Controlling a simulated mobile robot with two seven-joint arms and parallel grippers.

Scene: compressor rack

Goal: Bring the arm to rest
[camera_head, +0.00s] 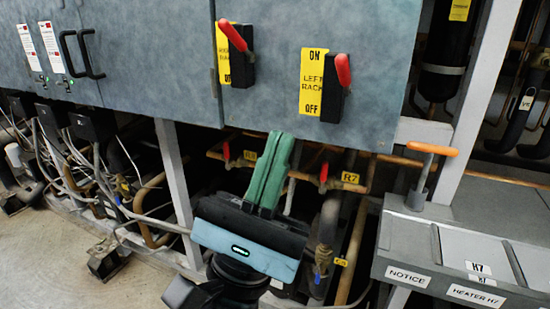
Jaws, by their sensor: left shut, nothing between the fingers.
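My left gripper (276,150) is in the lower middle of the head view, with its green fingers pointing up. The fingers are together with nothing between them. Their tips reach the lower edge of the grey cabinet (180,60) in the picture; whether they touch it I cannot tell. My left wrist, dark with a light-blue band, shows below the fingers and hides part of the pipes behind. My right gripper is not in view.
Two red-handled switches, one by the yellow LEFT RACK label (311,82), stick out of the cabinet. Copper pipes with red valves (323,173) run behind my gripper. An orange-handled lever (432,149) stands on the grey box (470,250) at right. Open floor (40,250) shows lower left.

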